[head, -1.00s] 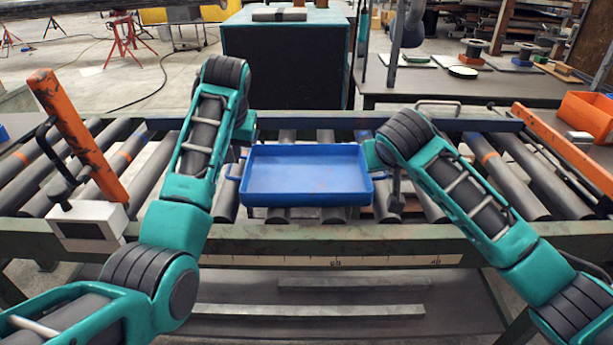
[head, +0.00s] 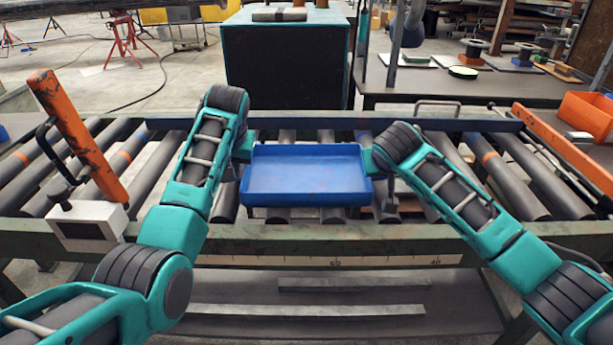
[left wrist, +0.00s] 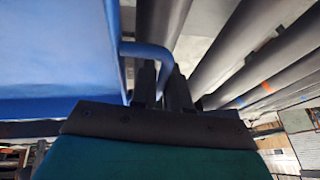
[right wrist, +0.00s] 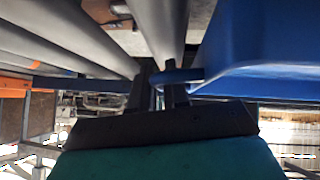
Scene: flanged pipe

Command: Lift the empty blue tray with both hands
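The blue tray (head: 305,175) is empty and sits level over the roller conveyor in the head view. My left gripper (head: 238,165) is at its left end and my right gripper (head: 372,165) at its right end. In the left wrist view, the tray's blue side handle (left wrist: 150,55) bends down between the closely spaced dark fingers (left wrist: 161,88). In the right wrist view, the other handle (right wrist: 182,75) runs between the fingers (right wrist: 159,90). Both grippers look shut on their handles. The handles are mostly hidden in the head view.
Grey conveyor rollers (head: 285,215) lie under and beside the tray. A green front rail (head: 320,239) runs before it. An orange post (head: 78,135) with a white box (head: 90,225) stands left. An orange bin (head: 587,115) is at right. A dark cabinet (head: 285,62) stands behind.

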